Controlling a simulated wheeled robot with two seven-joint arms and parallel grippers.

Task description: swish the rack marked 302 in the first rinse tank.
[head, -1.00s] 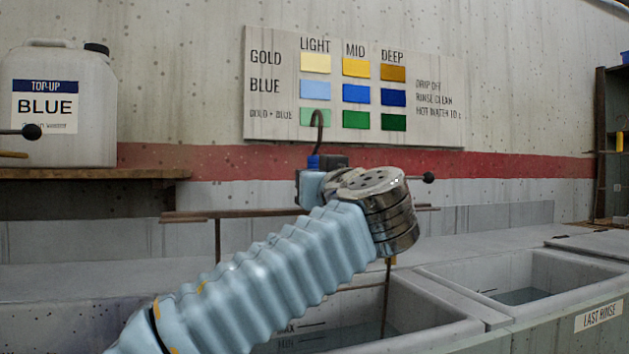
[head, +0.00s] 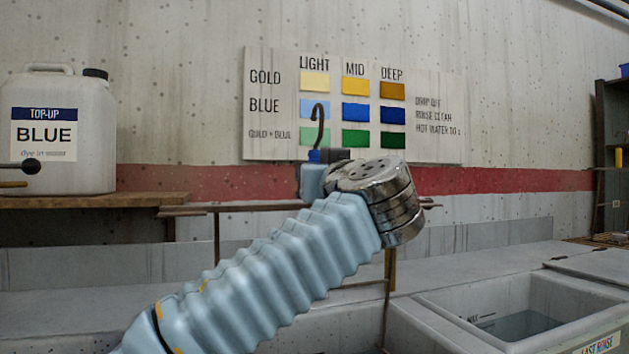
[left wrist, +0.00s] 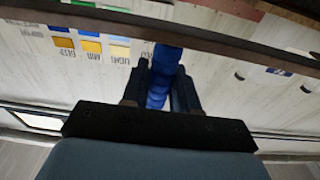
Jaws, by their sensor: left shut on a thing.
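My left gripper (head: 325,160) is shut on the blue grip (left wrist: 163,75) of a rack, below its dark upright hook (head: 318,125). The rack's thin brown top bar (head: 250,207) runs across the picture behind my arm. One rack leg (head: 389,285) hangs down at the right in front of a grey tank (head: 425,325). My sleeved arm hides most of the rack and that tank, so I cannot tell whether the rack's lower part is in liquid. No 302 mark is readable. My right gripper is not in view.
The tank marked LAST RINSE (head: 590,318) stands at the right with liquid in it. A BLUE top-up can (head: 60,130) stands on a wooden shelf (head: 90,200) at the left. A colour chart (head: 440,95) hangs on the wall. A dark knob (head: 30,166) juts in at the left edge.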

